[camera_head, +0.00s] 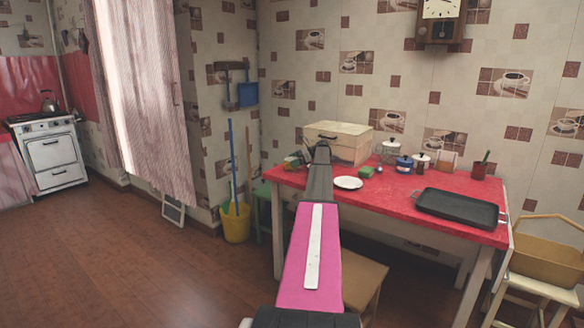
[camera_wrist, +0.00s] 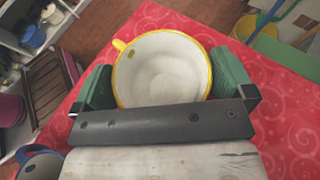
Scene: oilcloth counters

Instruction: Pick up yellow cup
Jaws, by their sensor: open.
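The yellow cup (camera_wrist: 160,70) is in the middle of the wrist view, seen from above, with a yellow rim and handle and a white inside. It stands upright on the red tabletop. My gripper (camera_wrist: 164,84) is open, with one green finger pad on each side of the cup. The near edge of the cup is hidden behind my gripper's dark bar. In the head view my gripper (camera_head: 320,152) is over the far left part of the red table (camera_head: 400,208). I cannot make out the cup clearly there.
A wooden bread box (camera_head: 345,140), a white plate (camera_head: 348,183) and several small pots stand near my gripper. A black tray (camera_head: 457,207) lies at the right. A blue-rimmed vessel (camera_wrist: 42,165) is at the wrist view's lower left. A yellow bucket (camera_head: 236,224) stands on the floor.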

